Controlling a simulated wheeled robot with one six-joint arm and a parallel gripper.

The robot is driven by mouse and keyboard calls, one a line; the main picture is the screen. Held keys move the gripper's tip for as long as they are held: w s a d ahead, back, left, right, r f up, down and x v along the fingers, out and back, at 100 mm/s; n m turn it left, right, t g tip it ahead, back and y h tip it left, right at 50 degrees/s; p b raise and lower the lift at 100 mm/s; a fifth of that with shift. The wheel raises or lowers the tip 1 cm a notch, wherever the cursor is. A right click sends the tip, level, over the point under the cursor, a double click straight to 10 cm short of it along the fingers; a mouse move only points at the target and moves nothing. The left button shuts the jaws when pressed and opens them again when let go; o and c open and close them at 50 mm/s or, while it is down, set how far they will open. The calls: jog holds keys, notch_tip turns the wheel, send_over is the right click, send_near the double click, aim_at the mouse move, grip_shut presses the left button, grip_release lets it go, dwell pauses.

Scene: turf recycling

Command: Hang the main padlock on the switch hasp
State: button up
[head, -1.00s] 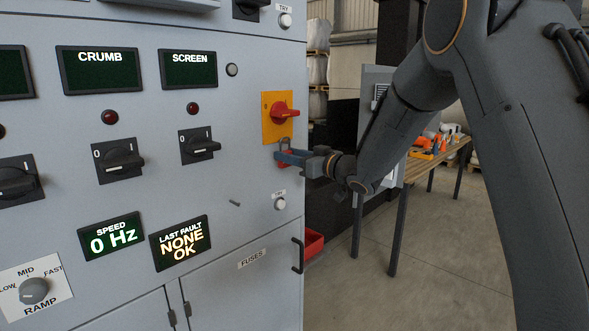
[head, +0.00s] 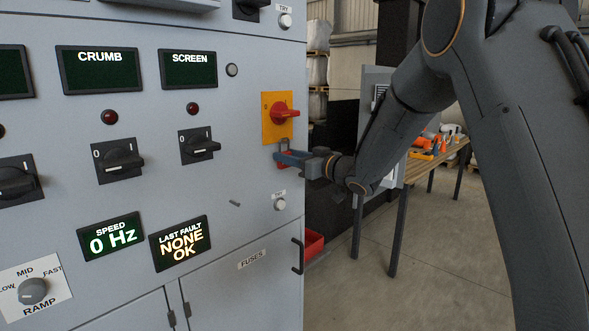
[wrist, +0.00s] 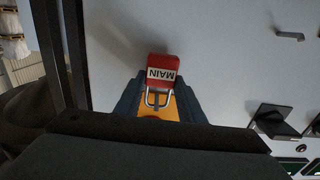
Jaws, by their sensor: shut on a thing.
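The red main padlock (wrist: 162,66), with a white MAIN label, is held between the fingers of my gripper (wrist: 158,98). Its metal shackle (wrist: 151,99) points toward the yellow-orange switch plate (wrist: 172,111) in the wrist view. In the head view my gripper (head: 280,157) is close to the cabinet front, just below the switch plate (head: 268,128) with its red rotary handle (head: 286,113). The shackle shows above the fingers, near the plate's lower edge. I cannot make out the hasp or tell whether the shackle is around it.
The grey cabinet (head: 235,235) carries black selector switches (head: 118,160), displays and a small peg (head: 235,203).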

jog(key=shift+f, duration=0.2)
jog(key=o, duration=1.2)
jog(key=b+v, duration=0.3)
jog(key=v, duration=0.4)
jog(key=s+d+f+m+g+h+b, duration=0.1)
jog(key=s+d+f+m+h, duration=0.4)
jog(key=d+f, duration=0.4)
jog(key=s+d+f+m+g+h+b, duration=0.1)
jog(key=s+d+f+m+h, duration=0.25)
jog(key=d+f+h, duration=0.45)
jog(key=s+d+f+g, duration=0.1)
jog(key=s+f, duration=0.3)
jog(key=s, duration=0.4)
jog(key=s+d+f+m+g+b, duration=0.1)
jog(key=s+f+g, duration=0.3)
jog(key=s, duration=0.5)
jog(key=s+d+f+g, duration=0.1)
jog(key=s+f+g, duration=0.2)
jog(key=s, duration=0.5)
jog(key=shift+s+d+f+m+h+b, duration=0.1)
jog(key=shift+f+m+h+b, duration=0.1)
jog(key=shift+f, duration=0.1)
jog(key=shift+s+d+f+m+h+b, duration=0.1)
jog(key=shift+f+h+b, duration=0.1)
jog(key=shift+f, duration=0.1)
